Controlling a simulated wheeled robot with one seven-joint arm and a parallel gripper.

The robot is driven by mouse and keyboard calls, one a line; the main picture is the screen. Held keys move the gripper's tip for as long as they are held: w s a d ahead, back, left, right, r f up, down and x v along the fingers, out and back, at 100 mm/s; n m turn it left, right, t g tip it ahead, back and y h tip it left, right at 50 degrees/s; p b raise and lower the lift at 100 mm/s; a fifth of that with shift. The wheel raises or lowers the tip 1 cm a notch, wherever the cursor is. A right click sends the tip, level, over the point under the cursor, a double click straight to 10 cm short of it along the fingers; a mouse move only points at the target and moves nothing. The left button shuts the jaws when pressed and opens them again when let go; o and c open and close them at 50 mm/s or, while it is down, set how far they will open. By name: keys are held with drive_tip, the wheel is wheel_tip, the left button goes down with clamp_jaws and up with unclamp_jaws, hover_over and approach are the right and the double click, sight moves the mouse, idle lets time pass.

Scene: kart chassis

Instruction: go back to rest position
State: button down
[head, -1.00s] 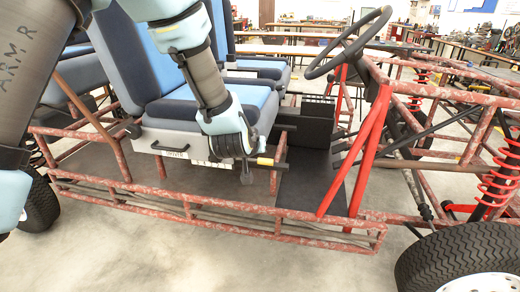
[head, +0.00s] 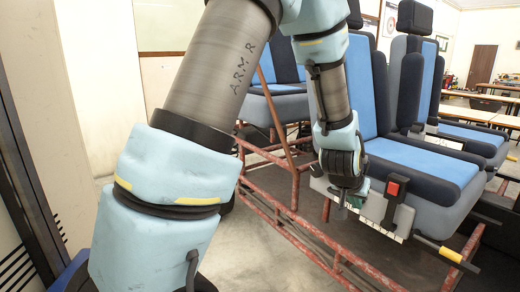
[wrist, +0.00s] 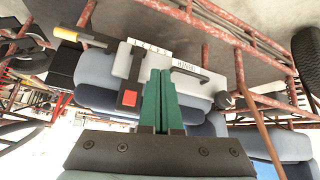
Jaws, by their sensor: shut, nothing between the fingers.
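My gripper (head: 358,194) hangs in front of the near side of the blue kart seat (head: 425,168) in the head view. In the wrist view its two green fingers (wrist: 161,74) are pressed together with nothing between them. They point toward the white panel (wrist: 150,62) under the seat, which has a dark handle (wrist: 186,68). I cannot tell whether the fingertips touch the panel. My arm reaches across the left and middle of the head view and hides part of the seat and frame behind it.
A red buckle (head: 393,188) on a black strap and a yellow-tipped lever (head: 450,254) are close to my gripper. The rusty red tube frame (head: 330,244) runs below. A dark cabinet (head: 28,170) stands at the far left. Some concrete floor (head: 262,250) is clear.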

drive_tip(key=w+a+r+n+g+y+p, duration=0.1)
drive_tip(key=a+r+n+y, duration=0.2)
drive_tip(key=a, duration=1.7)
drive_tip(key=s+a+n+g+y, duration=0.1)
drive_tip(key=s+a, duration=0.2)
drive_tip(key=a, duration=0.4)
drive_tip(key=s+a+r+n+g+y, duration=0.1)
drive_tip(key=s+a+n+g, duration=0.1)
drive_tip(key=s+a, duration=0.2)
drive_tip(key=a, duration=0.3)
drive_tip(key=shift+s+a+r+n+p, duration=0.25)
drive_tip(key=shift+a+n+p, duration=0.05)
drive_tip(key=shift+p, duration=0.05)
drive_tip(key=c, duration=1.6)
unclamp_jaws()
